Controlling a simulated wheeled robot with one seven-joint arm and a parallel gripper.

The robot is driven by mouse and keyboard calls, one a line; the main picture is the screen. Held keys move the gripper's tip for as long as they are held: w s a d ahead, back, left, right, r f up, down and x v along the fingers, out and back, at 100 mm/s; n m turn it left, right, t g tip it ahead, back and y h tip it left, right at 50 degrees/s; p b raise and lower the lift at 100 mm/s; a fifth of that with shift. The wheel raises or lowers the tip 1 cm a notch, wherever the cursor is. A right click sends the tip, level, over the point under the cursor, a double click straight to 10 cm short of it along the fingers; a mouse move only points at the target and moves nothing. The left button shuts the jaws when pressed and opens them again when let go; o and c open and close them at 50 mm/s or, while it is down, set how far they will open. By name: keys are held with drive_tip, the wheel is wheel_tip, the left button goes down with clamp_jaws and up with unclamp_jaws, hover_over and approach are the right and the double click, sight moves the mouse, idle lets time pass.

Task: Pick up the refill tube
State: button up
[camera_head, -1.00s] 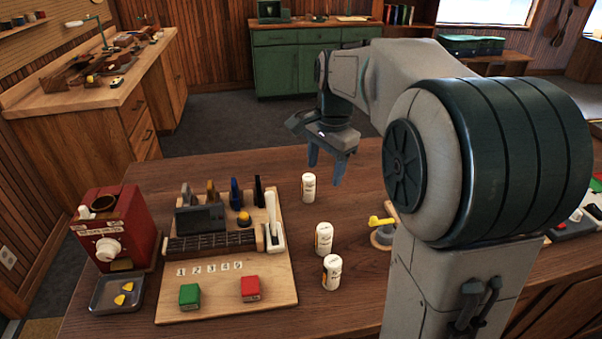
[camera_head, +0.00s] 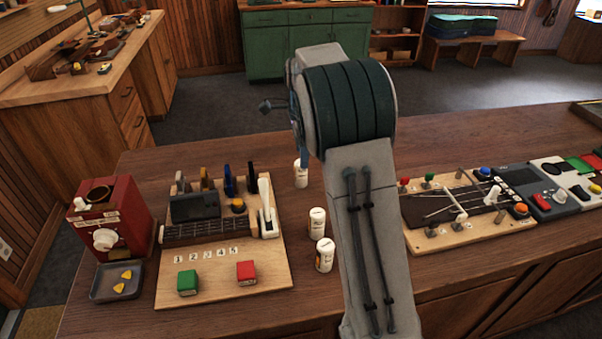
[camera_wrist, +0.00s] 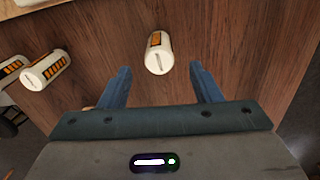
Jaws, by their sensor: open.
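Three white tubes with slotted caps and orange-and-black labels stand upright on the wooden counter. The far tube (camera_head: 301,173) stands apart from the middle tube (camera_head: 317,222) and the front tube (camera_head: 324,256). In the wrist view one tube (camera_wrist: 158,54) lies ahead of and between the fingertips, not touched by them. Another tube (camera_wrist: 45,71) is at the left there, with part of a third at the edge. My gripper (camera_wrist: 160,73) is open and empty, its blue fingers spread. In the head view my arm mostly hides it; a blue finger shows beside the far tube.
A wooden board (camera_head: 225,285) with red and green blocks and upright tools stands left of the tubes. A red machine (camera_head: 108,218) and a metal tray (camera_head: 117,283) are at the far left. A board with a fretboard (camera_head: 470,237) lies right of my arm.

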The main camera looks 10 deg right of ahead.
sight(301, 174)
drive_tip(key=shift+a+f+p, duration=0.1)
drive_tip(key=shift+f+p, duration=0.55)
drive_tip(key=shift+f, duration=2.3)
drive_tip(key=c, duration=1.1)
